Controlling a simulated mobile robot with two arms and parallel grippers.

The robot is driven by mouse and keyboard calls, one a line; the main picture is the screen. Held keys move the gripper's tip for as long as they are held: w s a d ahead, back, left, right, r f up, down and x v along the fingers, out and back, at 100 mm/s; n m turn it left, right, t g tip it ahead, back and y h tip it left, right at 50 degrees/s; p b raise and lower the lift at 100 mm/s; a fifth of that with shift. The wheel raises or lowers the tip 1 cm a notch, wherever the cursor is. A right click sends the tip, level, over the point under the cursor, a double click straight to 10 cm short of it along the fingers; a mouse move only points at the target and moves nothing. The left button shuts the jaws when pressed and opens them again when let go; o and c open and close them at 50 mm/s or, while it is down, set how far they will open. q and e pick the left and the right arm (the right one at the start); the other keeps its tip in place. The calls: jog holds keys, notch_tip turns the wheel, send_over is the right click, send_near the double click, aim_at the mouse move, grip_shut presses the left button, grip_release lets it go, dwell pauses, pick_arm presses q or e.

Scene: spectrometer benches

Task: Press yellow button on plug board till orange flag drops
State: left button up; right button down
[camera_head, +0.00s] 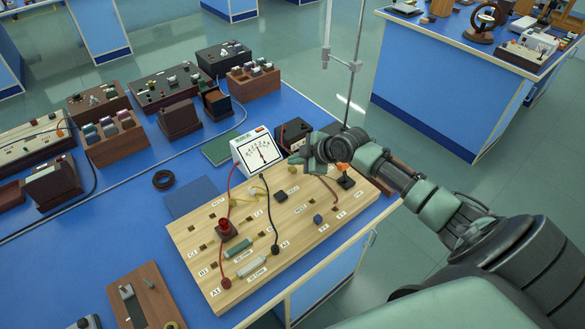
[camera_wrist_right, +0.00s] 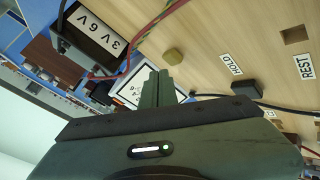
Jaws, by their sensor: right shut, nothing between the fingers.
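The wooden plug board (camera_head: 255,228) lies on the blue bench. In the right wrist view, a yellow button (camera_wrist_right: 173,57) stands on the board (camera_wrist_right: 215,30), just beyond and beside my fingertips; a small gap seems to separate them. In the head view my right gripper (camera_head: 292,160) is shut and empty over the board's far edge; it seems to hide the yellow button there. Its closed fingers also show in the wrist view (camera_wrist_right: 158,75). An orange flag (camera_head: 344,168) shows above a black block at the board's right, close to my wrist. My left gripper is out of view.
A white meter (camera_head: 256,150) stands behind the board, close left of the gripper. A dark button (camera_head: 281,195) marked HOLD, a red lamp (camera_head: 226,229) and several wires occupy the board. A metal stand (camera_head: 352,65) rises behind.

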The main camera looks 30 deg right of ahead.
aim_at(295, 170)
jog(key=shift+f, duration=0.1)
jog(key=shift+f+b, duration=0.3)
jog(key=shift+f+b, duration=0.35)
jog(key=shift+f, duration=0.15)
dwell(0.8)
jog(key=shift+r, duration=0.1)
jog(key=shift+r+p, duration=0.8)
notch_tip(295, 170, up, 5)
jog(key=p, duration=0.4)
dwell(0.5)
